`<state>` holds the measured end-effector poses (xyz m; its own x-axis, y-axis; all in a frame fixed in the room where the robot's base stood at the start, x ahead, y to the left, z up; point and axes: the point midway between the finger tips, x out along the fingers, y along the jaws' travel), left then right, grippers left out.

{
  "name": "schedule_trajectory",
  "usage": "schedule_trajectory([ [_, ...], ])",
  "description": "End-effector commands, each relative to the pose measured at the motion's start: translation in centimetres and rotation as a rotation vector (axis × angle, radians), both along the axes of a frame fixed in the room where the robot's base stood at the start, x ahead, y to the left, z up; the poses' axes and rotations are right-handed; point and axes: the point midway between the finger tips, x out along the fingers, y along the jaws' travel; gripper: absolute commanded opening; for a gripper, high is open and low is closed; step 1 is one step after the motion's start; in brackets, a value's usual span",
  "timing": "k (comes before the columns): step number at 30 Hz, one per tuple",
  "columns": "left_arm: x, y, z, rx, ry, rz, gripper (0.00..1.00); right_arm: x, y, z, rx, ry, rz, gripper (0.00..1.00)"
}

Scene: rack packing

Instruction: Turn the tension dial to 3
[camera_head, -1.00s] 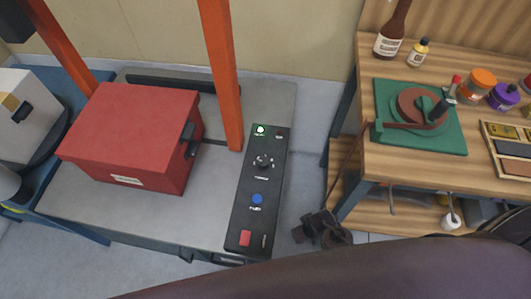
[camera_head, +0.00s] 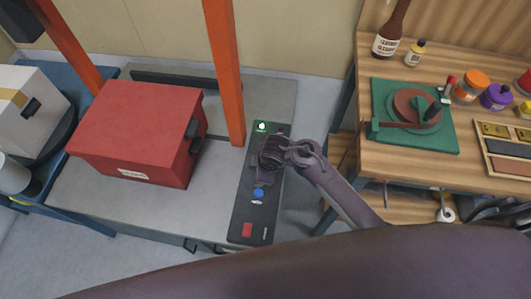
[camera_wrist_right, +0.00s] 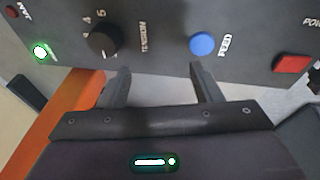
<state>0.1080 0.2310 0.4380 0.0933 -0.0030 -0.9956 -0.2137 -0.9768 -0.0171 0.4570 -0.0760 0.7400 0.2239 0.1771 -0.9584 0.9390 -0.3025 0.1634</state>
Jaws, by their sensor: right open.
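The tension dial (camera_wrist_right: 104,40) is a round black knob on a dark control panel (camera_head: 240,215). In the right wrist view the numbers 4 and 5 and the word TENSION show beside it; its exact setting cannot be read. My right gripper (camera_wrist_right: 160,76) is open and empty, with its fingers apart. In the wrist view the dial lies beyond the left finger, and the blue feed button (camera_wrist_right: 202,44) beyond the right one. In the head view my right gripper (camera_head: 265,165) covers the dial. My left gripper is not in view.
The panel also has a lit green light (camera_head: 262,127) and a red button (camera_head: 247,230). An orange post (camera_head: 224,75) stands close behind the panel. A red box (camera_head: 135,130) sits left on the grey table. A wooden workbench (camera_head: 400,170) stands to the right.

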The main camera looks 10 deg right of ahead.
Motion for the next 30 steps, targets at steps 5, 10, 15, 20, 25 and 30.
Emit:
schedule_trajectory([
  [5, 0.0, -0.1, 0.9, -0.001, -0.001, 0.000, 0.36, 4.2, -0.1, 1.6, -0.130, -0.004, 0.456, 0.59],
  [10, 0.1, -0.1, 1.2, -0.001, -0.001, 0.000, 0.36, 6.3, -2.3, 3.1, -0.222, 0.038, 0.746, 0.59],
  [15, 0.0, -0.1, 1.2, -0.002, -0.001, 0.000, 0.36, 6.9, -3.7, 3.6, -0.256, 0.068, 0.857, 0.59],
  [20, 0.0, -0.1, 0.6, -0.001, 0.000, 0.000, 0.36, 6.9, -3.7, 1.7, -0.258, 0.073, 0.870, 0.59],
  [25, 0.0, -0.1, -0.2, -0.001, 0.000, 0.000, 0.36, 7.1, -3.5, -1.1, -0.257, 0.071, 0.868, 0.59],
  [30, 0.0, -0.1, -0.6, -0.001, 0.001, 0.001, 0.36, 7.2, -3.5, -3.1, -0.257, 0.071, 0.867, 0.59],
])
